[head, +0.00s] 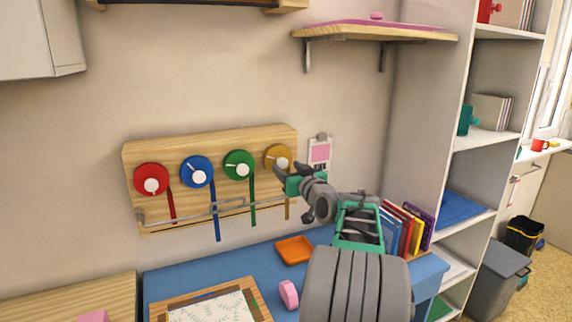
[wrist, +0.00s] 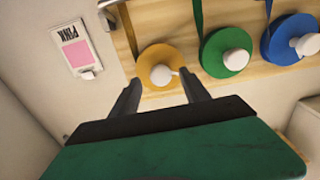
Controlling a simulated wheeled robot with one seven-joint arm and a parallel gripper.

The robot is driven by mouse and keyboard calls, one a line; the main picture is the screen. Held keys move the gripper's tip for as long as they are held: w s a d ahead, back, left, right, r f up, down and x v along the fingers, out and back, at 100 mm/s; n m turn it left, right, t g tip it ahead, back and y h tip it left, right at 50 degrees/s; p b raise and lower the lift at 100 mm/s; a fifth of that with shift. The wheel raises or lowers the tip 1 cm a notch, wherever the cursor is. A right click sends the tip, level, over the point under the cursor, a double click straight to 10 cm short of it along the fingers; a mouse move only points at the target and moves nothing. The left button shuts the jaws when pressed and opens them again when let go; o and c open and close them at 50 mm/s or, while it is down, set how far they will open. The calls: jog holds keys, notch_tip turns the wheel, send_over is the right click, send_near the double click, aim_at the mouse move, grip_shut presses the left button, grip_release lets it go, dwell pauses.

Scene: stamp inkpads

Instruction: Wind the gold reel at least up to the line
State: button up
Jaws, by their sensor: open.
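The gold reel (head: 277,157) is a round disc with a white knob, at the right end of a wooden wall board (head: 215,147). Its gold ribbon (head: 287,210) hangs down below it, partly hidden by my arm. In the wrist view the gold reel (wrist: 160,68) and its white knob (wrist: 162,75) lie just ahead, between my fingers. My gripper (wrist: 165,90) is open and empty, its fingers on either side of the knob and apart from it. In the head view my gripper (head: 288,169) is close to the reel's lower right. A metal rail (head: 195,215), perhaps the line, runs across the lower board.
Red (head: 151,179), blue (head: 198,171) and green (head: 238,165) reels sit left of the gold one. A pink card (head: 319,152) hangs right of the board. Below, the blue desk (head: 245,276) holds an orange tray (head: 294,250) and books (head: 405,228).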

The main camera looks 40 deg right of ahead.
jog(key=shift+x, duration=1.05)
grip_shut()
